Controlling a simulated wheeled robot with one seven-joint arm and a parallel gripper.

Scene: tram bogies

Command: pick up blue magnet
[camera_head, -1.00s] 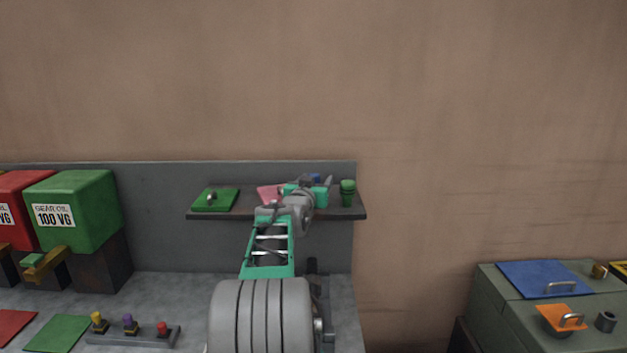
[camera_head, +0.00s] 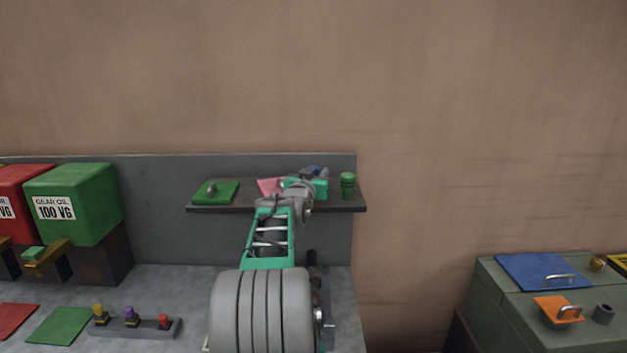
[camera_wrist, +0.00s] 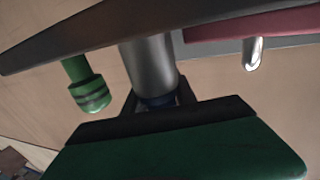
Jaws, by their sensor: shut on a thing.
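The blue magnet shows as a small blue patch (camera_head: 314,170) behind my gripper at the shelf in the head view. In the wrist view, a blue band (camera_wrist: 160,101) sits between the dark fingers at the end of a grey metal cylinder. My gripper (camera_wrist: 160,104) is shut on it. In the head view my gripper (camera_head: 312,173) is over the right part of the shelf, and my wrist hides most of the magnet. I cannot tell whether the magnet touches the shelf.
The dark wall shelf (camera_head: 230,209) also holds a green plate (camera_head: 224,195) with a silver knob, a pink plate (camera_head: 268,187) and a green cylinder (camera_head: 347,187) just right of my gripper. Green (camera_head: 85,200) and red (camera_head: 20,195) oil containers stand at left. A grey-green cabinet (camera_head: 490,300) is at right.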

